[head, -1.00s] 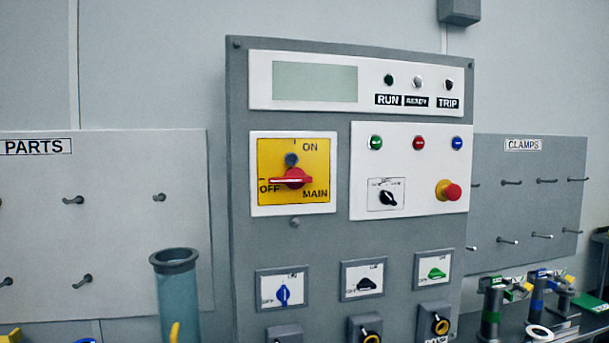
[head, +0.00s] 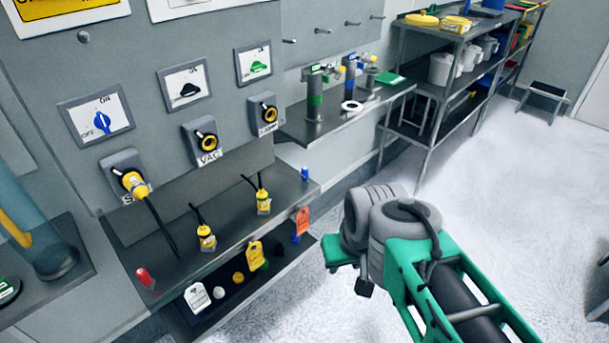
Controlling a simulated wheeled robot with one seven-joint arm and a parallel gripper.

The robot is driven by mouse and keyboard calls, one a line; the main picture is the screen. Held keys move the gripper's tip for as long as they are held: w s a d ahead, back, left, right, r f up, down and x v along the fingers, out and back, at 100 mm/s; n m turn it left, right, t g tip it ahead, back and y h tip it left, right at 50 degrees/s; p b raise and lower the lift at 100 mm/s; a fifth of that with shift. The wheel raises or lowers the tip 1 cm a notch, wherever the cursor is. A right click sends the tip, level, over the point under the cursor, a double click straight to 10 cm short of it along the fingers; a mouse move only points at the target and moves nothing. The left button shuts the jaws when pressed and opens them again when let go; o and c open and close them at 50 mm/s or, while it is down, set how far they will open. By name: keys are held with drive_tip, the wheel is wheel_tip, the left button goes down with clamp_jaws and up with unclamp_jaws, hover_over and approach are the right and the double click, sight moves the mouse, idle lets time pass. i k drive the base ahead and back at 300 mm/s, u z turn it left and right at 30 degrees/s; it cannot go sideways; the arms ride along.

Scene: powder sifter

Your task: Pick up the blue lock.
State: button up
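A small blue lock-like object (head: 305,173) stands at the right end of the upper shelf under the grey panel. Another blue piece (head: 296,238) shows beside an orange tag on the lower shelf, partly hidden; I cannot tell what it is. My gripper (head: 350,272) is at the end of my green and grey arm, right of the shelves and apart from both blue things. Its fingers are too small and hidden to tell whether they are open.
A red lock (head: 145,276) and yellow plugs (head: 206,238) with black cables stand on the upper shelf (head: 215,220). Tags, including a white one (head: 197,297), are on the lower shelf.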

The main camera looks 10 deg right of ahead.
sight(304, 174)
drive_tip(key=z, duration=1)
drive_tip(key=i, duration=2.2)
drive_tip(key=u, duration=4.85)
